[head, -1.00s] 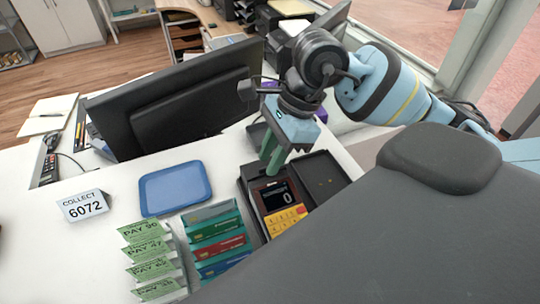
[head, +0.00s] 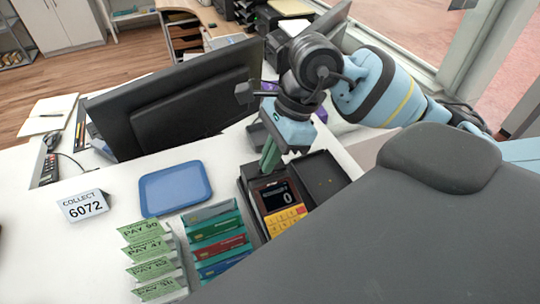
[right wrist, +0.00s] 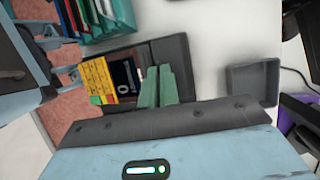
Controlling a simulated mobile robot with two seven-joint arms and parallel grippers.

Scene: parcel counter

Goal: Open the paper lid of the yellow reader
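The reader (head: 283,197) lies on the white counter, with a yellow keypad, a display showing 0 and a dark casing. It also shows in the right wrist view (right wrist: 124,77). A dark flat panel (head: 326,182) extends from its right side; I cannot tell whether this is the paper lid. My right gripper (head: 268,164) points down over the reader's far end, its green fingers together and empty. In the right wrist view the fingers (right wrist: 158,88) overlap the casing; contact is unclear. My left gripper (right wrist: 68,58) shows with spread fingers at the left of the right wrist view.
A blue tray (head: 175,188), coloured card packets (head: 217,242) and green pay slips (head: 148,248) lie left of the reader. A sign reading 6072 (head: 84,206) stands farther left. A monitor (head: 170,100) stands behind. A small grey tray (right wrist: 253,83) is beyond the reader.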

